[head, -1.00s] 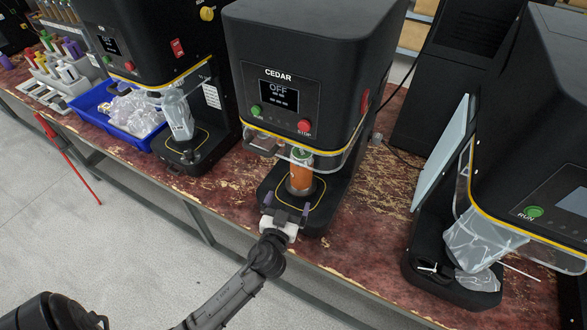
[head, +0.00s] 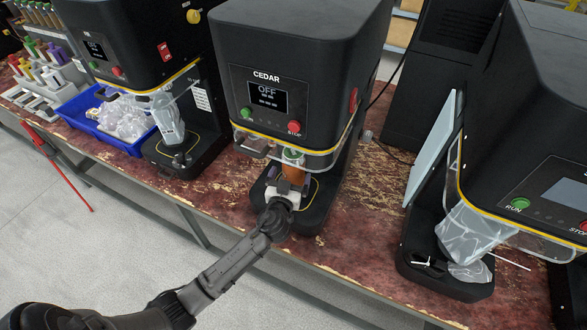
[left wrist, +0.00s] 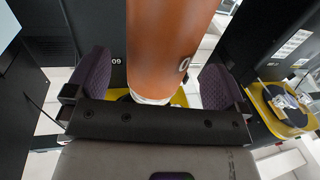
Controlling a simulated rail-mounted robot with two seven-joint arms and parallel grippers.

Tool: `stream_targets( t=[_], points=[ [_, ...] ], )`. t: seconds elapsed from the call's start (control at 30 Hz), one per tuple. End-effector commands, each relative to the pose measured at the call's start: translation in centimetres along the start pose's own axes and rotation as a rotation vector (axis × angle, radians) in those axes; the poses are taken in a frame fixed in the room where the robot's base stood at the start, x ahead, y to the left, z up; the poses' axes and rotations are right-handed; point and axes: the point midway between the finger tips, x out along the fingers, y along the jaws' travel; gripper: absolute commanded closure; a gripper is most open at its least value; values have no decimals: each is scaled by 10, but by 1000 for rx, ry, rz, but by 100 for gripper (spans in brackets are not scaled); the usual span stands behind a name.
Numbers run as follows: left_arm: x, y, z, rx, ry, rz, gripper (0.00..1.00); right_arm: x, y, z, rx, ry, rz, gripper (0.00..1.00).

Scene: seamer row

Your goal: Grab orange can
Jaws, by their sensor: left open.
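The orange can (head: 294,170) stands upright on the base of the CEDAR machine (head: 266,75), under its head, with a green top showing. The machine's display reads OFF. My left gripper (head: 287,186) is open at the front of the can, and its fingers and palm hide the can's lower part in the head view. In the left wrist view the can (left wrist: 170,45) stands between the two purple finger pads of the gripper (left wrist: 157,85), with gaps visible at both sides. My right gripper is not in view.
Similar black machines stand to the left (head: 125,45) and right (head: 525,130), with clear bags at their stations. A blue bin (head: 88,128) holds clear bags. The CEDAR machine's clear guard (head: 320,160) hangs close above and around the can.

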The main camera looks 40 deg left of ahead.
Motion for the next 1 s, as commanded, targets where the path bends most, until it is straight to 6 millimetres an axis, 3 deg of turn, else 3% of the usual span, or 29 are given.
stream_targets(
  t=[0.3,0.63,1.0],
  points=[
    [37,1,-5,3,1,0,0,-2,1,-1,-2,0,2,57],
    [40,0,-5,2,1,0,0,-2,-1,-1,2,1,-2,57],
    [40,0,-5,2,0,0,35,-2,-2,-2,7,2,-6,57]
  ],
)
